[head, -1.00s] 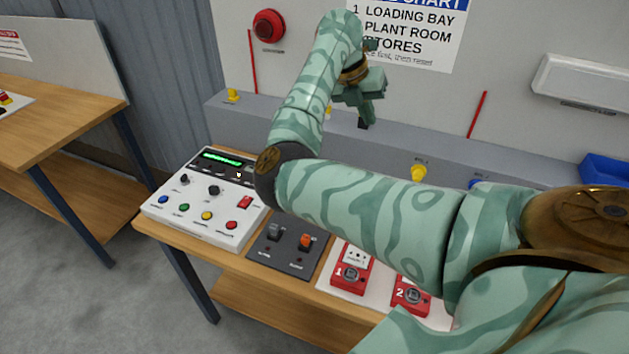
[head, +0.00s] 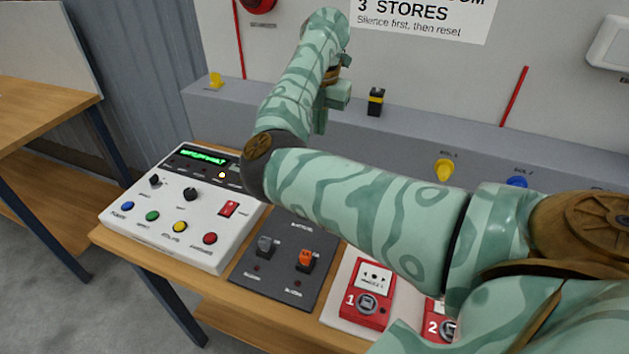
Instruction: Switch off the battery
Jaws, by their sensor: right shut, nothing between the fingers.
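A dark switch panel (head: 283,279) lies on the wooden bench and carries two switches. One is a grey switch (head: 265,245) on the left. The other is an orange switch (head: 306,258) on the right. A small dark red lamp sits below each. The panel's lettering is too blurred to read surely, so I cannot tell which switch is the battery's. My right gripper (head: 322,123) is shut and empty, above the grey ledge behind the bench and well away from the panel. Its fingertips are partly hidden by my forearm. My left gripper is out of view.
A white control box (head: 170,232) with a lit green display, knobs, coloured buttons and a red rocker switch (head: 229,208) stands left of the panel. Red call point 1 (head: 368,296) is right of it. A black-and-yellow device (head: 376,103) and a yellow knob (head: 444,170) are on the ledge.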

